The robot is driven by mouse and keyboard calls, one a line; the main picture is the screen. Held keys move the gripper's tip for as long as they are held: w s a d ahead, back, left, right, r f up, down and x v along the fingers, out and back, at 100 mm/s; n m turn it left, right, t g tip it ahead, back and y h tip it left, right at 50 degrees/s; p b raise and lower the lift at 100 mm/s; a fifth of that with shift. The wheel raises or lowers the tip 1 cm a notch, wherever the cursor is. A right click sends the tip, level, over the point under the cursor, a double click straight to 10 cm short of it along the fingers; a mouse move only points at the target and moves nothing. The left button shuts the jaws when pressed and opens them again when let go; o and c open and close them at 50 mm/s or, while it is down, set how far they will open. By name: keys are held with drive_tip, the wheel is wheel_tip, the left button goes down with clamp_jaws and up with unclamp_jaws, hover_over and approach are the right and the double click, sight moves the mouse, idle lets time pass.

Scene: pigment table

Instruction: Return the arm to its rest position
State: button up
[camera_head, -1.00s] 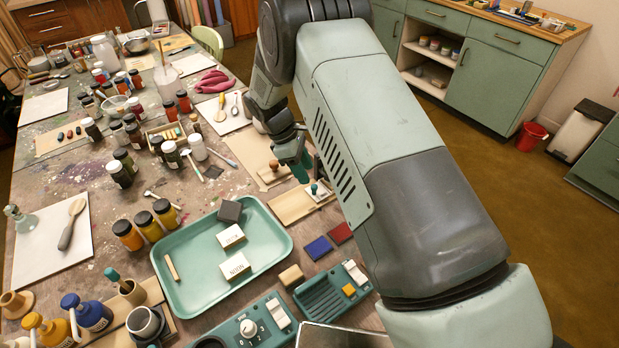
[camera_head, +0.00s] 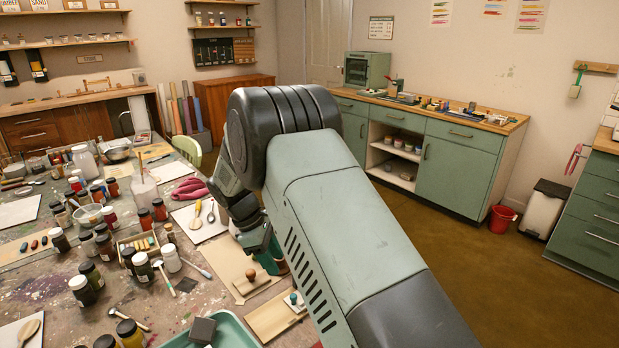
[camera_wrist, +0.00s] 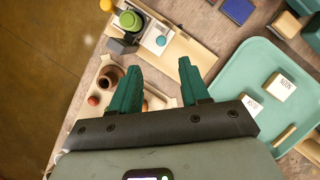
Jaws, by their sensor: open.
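My gripper (camera_wrist: 158,68) shows in the wrist view with its two green fingers spread apart and nothing held between them. In the head view my arm reaches over the right edge of the work table (camera_head: 60,285), and its green gripper end (camera_head: 270,255) is partly hidden by my own arm. It hangs near two wooden boards with stamps. In the wrist view a board with a green-topped item (camera_wrist: 130,20) lies beyond the fingertips. Another board with a dark round-handled stamp (camera_wrist: 108,76) lies beside the left finger.
A teal tray (camera_wrist: 235,68) with pale labelled blocks (camera_wrist: 278,87) lies right of the fingers in the wrist view. Several jars (camera_head: 90,275) crowd the table in the head view. A green cabinet (camera_head: 460,170) stands behind, with open floor (camera_head: 480,255) before it.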

drive_tip(key=s+d+r+m+t+y, duration=0.1)
drive_tip(key=s+d+r+m, duration=0.2)
drive_tip(key=d+r, duration=0.35)
drive_tip(key=s+d+r+m+y, duration=0.1)
drive_tip(key=s+d+r+m, duration=0.25)
drive_tip(key=r, duration=0.65)
drive_tip(key=s+d+r+m+t+y, duration=0.1)
drive_tip(key=s+d+r+m, duration=0.15)
drive_tip(key=d+r, duration=0.45)
drive_tip(key=s+d+r+m+t, duration=0.1)
drive_tip(key=s+d+r+m, duration=0.2)
drive_tip(key=s, duration=0.7)
drive_tip(key=s+d+r+m+t+y, duration=0.1)
drive_tip(key=s+d+r+m+t, duration=0.1)
drive_tip(key=s, duration=0.8)
drive_tip(key=d+r+m, duration=0.1)
drive_tip(key=d+m, duration=0.1)
drive_tip(key=m, duration=0.1)
drive_tip(key=shift+s+t, duration=0.2)
drive_tip(key=shift+t, duration=0.1)
